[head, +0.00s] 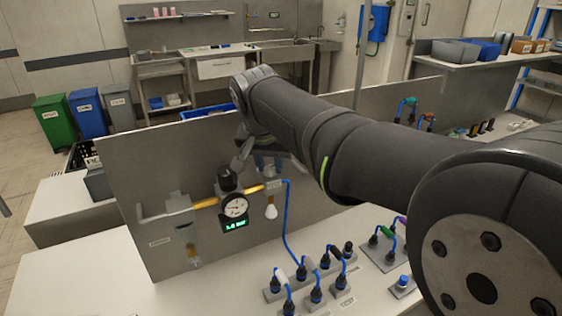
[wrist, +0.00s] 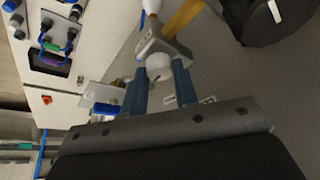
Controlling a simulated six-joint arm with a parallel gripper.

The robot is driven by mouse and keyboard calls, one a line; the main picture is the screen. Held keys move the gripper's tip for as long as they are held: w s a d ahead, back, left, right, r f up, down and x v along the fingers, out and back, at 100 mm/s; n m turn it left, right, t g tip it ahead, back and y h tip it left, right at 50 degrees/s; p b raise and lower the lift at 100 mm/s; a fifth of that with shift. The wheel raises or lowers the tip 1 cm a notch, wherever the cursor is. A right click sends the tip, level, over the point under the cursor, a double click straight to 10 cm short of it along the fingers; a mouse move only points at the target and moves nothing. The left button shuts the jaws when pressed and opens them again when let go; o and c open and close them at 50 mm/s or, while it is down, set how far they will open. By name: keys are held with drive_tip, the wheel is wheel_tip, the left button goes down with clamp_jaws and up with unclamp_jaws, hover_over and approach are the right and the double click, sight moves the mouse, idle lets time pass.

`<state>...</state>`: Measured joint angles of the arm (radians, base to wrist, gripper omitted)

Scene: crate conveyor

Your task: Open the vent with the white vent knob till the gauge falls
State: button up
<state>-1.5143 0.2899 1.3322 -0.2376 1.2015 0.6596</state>
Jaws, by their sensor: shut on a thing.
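The white vent knob (wrist: 160,67) sits at the end of a grey fitting (wrist: 160,45) in the wrist view. The two blue fingers of my gripper (wrist: 160,82) are shut on it, one on each side. In the head view my gripper (head: 264,165) reaches down to the fitting on the pipe's right end, and the knob is hidden there. The round gauge (head: 235,206) is on the pipe to the left, with a green digital display (head: 235,224) below it. Its digits are too small to read surely.
A grey upright panel (head: 150,165) stands behind the pipe. A white bulb (head: 271,211) hangs below the fitting, and a blue hose (head: 287,220) runs down beside it. Several hose connectors (head: 316,292) stand on the white bench (head: 215,290) in front.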

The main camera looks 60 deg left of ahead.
drive_tip(key=shift+m, duration=0.6)
drive_tip(key=shift+t, duration=0.3)
drive_tip(key=o, duration=1)
drive_tip(key=v, duration=1.7)
drive_tip(key=shift+a+r, duration=0.3)
drive_tip(key=shift+r, duration=0.1)
drive_tip(key=shift+f, duration=0.1)
drive_tip(key=shift+h, duration=0.3)
drive_tip(key=x, duration=1.7)
drive_tip(key=shift+a+f, duration=0.15)
drive_tip(key=shift+f, duration=0.05)
